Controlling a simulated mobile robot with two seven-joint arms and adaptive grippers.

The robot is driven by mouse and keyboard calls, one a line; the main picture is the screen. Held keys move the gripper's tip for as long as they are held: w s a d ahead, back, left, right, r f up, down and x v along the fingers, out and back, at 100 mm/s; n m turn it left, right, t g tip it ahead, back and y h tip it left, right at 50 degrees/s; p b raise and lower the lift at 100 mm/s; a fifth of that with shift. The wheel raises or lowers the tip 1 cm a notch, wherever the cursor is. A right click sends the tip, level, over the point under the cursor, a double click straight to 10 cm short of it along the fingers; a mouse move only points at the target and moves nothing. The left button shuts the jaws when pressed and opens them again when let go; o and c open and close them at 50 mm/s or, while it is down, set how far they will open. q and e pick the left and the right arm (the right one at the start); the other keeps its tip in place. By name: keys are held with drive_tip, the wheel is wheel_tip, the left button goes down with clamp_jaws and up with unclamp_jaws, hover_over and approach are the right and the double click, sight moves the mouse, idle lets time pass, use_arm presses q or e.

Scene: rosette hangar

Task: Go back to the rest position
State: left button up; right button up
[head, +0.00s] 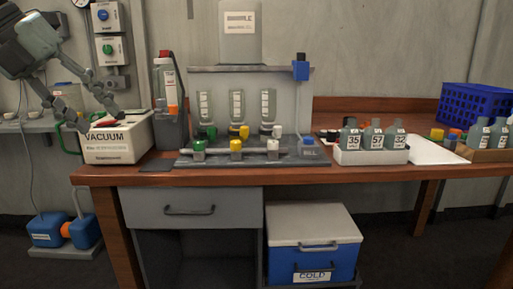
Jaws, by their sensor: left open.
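My left gripper (98,118) reaches in from the upper left, with dark jointed fingers spread apart and nothing between them. Its fingertips show in front of the top left of a white box marked VACUUM (117,145); I cannot tell whether they touch it. The box stands at the left end of the wooden bench (290,176) and has red and dark items on top. My right gripper is out of the picture.
A rack with green, yellow and white valves (236,153) stands mid-bench. To the right are a white bin of numbered bottles (372,157), a white tray (437,151) and a blue crate (470,106). A blue cooler (313,258) sits below. The bench's front strip is mostly clear.

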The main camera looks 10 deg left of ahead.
use_arm(q)
drive_tip(key=w+f+n+t+h, duration=0.6)
drive_tip(key=w+f+n+t, duration=0.2)
drive_tip(key=w+f+t, duration=0.15)
drive_tip(key=a+f+n+y, duration=0.3)
drive_tip(key=f+n+y, duration=0.15)
drive_tip(key=f, duration=0.35)
drive_tip(key=s+a+f+n+t+y, duration=0.1)
drive_tip(key=a+f+n+y, duration=0.2)
drive_tip(key=f+n, duration=0.3)
drive_tip(key=a+f+n+y, duration=0.3)
drive_tip(key=f+n+y, duration=0.1)
drive_tip(key=f, duration=0.5)
drive_tip(key=s+d+f+n+g+y, duration=0.1)
drive_tip(key=s+d+f+n+g, duration=0.2)
drive_tip(key=s+f, duration=0.6)
drive_tip(key=s+d+f+n+g+y, duration=0.1)
drive_tip(key=s+f+n+g, duration=0.25)
drive_tip(key=f, duration=0.85)
drive_tip(key=s+d+f+g+h, duration=0.1)
drive_tip(key=s+d+f+g, duration=0.2)
drive_tip(key=s+d+f, duration=0.2)
drive_tip(key=s+d+f+n+g+h, duration=0.1)
drive_tip(key=s+d+f+g, duration=0.2)
drive_tip(key=s+d+f, duration=0.2)
drive_tip(key=s+d, duration=0.2)
drive_tip(key=s, duration=0.2)
drive_tip(key=shift+s+d+n+g, duration=0.3)
drive_tip(key=shift+g, duration=0.1)
